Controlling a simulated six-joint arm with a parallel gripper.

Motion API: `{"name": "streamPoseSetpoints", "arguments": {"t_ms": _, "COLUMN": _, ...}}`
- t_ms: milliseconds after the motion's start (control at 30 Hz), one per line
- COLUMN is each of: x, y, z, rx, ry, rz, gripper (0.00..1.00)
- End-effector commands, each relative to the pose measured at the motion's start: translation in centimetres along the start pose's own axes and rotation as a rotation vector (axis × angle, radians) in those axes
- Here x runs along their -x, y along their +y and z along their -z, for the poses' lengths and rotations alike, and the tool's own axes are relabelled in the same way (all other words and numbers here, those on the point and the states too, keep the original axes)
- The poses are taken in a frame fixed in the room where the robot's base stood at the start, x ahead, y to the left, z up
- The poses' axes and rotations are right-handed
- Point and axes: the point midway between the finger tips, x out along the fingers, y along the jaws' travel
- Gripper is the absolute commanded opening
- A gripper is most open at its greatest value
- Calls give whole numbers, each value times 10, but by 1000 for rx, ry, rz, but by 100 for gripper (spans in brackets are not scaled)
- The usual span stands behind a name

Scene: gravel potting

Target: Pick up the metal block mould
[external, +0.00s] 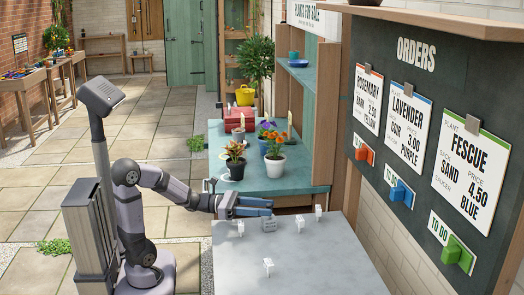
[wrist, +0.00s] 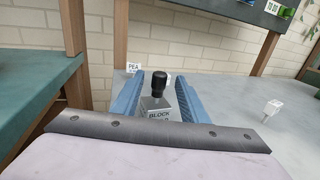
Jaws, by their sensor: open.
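The metal block mould is a grey block with a black knob on top, and its front reads "BLOCK". In the wrist view the mould (wrist: 158,106) stands upright between my two blue fingers, with its lower part hidden by my gripper's housing. In the external view the mould (external: 268,225) is on the grey table, just below and beyond my fingers. My gripper (external: 268,208) is open, low over the table, and the fingers also show in the wrist view (wrist: 160,80). A gap shows between the mould and the fingers; I cannot tell whether either touches.
Small white label holders stand around on the grey table (external: 290,270), including ones at left (external: 240,228), right (external: 301,222) and front (external: 267,267). A green bench (external: 300,180) with potted flowers is behind. The orders board (external: 430,120) rises at the right.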

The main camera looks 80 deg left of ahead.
Motion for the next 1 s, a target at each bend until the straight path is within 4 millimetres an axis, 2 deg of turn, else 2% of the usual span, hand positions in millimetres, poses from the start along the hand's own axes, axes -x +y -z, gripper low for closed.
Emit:
{"name": "streamPoseSetpoints", "arguments": {"t_ms": 333, "x": -15, "y": 0, "z": 0, "rx": 1, "ry": 1, "rz": 1, "gripper": 40}}
{"name": "streamPoseSetpoints", "arguments": {"t_ms": 700, "x": -56, "y": 1, "z": -2, "rx": 1, "ry": 1, "rz": 1, "gripper": 40}}
{"name": "streamPoseSetpoints", "arguments": {"t_ms": 1000, "x": -59, "y": 2, "z": -2, "rx": 1, "ry": 1, "rz": -1, "gripper": 40}}
